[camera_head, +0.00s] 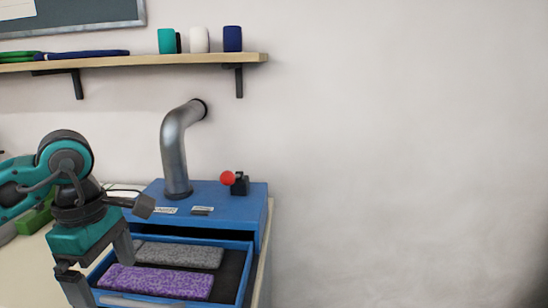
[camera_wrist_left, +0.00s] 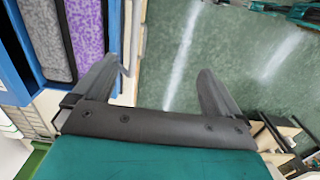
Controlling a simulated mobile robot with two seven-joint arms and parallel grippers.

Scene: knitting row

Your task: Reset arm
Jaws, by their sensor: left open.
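My left gripper (camera_head: 101,277) hangs at the lower left in the head view, fingers pointing down, at the left front of an open drawer. In the left wrist view the two fingers of my left gripper (camera_wrist_left: 158,92) stand wide apart with nothing between them, over green floor. The drawer (camera_head: 245,283) belongs to a blue box and holds a purple speckled block (camera_head: 160,281) and a grey speckled block (camera_head: 185,254). Both blocks also show at the upper left of the wrist view. My right gripper is in neither view.
A wall shelf (camera_head: 150,62) holds small coloured items. Right of the table is free room before a bare wall.

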